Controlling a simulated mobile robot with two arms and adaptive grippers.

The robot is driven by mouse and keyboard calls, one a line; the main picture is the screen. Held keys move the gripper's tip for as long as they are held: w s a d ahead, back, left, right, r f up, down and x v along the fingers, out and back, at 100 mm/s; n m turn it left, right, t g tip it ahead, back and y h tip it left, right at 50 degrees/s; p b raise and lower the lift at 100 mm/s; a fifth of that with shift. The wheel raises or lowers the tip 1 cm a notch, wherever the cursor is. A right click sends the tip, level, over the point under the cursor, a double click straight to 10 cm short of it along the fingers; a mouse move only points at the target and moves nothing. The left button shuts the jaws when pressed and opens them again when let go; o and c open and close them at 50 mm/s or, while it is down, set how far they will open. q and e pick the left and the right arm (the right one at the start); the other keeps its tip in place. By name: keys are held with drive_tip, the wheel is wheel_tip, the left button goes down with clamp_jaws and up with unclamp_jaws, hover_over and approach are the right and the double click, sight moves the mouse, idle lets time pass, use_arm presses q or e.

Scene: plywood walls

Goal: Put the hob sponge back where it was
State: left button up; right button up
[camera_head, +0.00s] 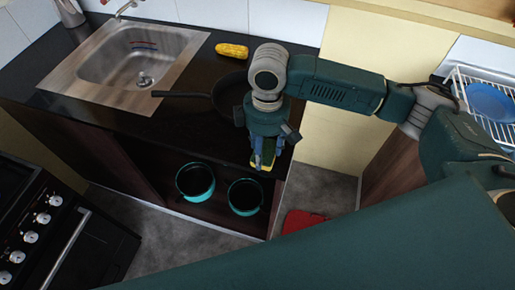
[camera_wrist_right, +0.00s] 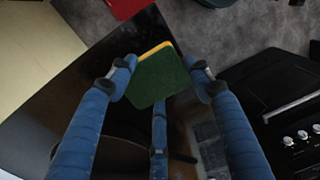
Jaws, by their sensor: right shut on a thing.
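The sponge, green on one face with a yellow edge, shows between the fingers in the right wrist view (camera_wrist_right: 158,78). My right gripper (camera_wrist_right: 161,76) is shut on it, one finger on each side. In the head view my right gripper (camera_head: 263,160) points down, near the front right edge of the black counter (camera_head: 100,117). The sponge is mostly hidden by the fingers there, with little of it showing. My left gripper is not in view.
A dark frying pan (camera_head: 226,92) lies on the counter beside my right wrist, with a yellow corn cob (camera_head: 231,50) behind it. A sink (camera_head: 130,68) is at the left. Teal pots (camera_head: 195,196) stand on the shelf below. A stove (camera_head: 55,225) is at lower left, a dish rack (camera_head: 470,82) at right.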

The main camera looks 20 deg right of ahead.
sight(264, 149)
drive_tip(key=o, duration=1.3)
drive_tip(key=shift+w+d+f, duration=0.15)
drive_tip(key=shift+d, duration=0.05)
drive_tip(key=shift+w, duration=0.1)
drive_tip(key=shift+w+a, duration=0.15)
drive_tip(key=r, duration=0.2)
drive_tip(key=r+b, duration=0.1)
drive_tip(key=shift+w+a+r, duration=0.1)
drive_tip(key=shift+w, duration=0.2)
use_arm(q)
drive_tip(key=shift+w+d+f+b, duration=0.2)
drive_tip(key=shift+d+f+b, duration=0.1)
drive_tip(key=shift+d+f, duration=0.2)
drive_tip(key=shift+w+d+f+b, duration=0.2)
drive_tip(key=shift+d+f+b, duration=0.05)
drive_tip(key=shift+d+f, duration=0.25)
use_arm(e)
drive_tip(key=shift+s+r, duration=0.1)
drive_tip(key=shift+r, duration=4.65)
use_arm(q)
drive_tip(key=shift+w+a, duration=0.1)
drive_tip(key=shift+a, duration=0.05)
use_arm(e)
drive_tip(key=shift+d, duration=0.25)
drive_tip(key=shift+s+a+f, duration=0.1)
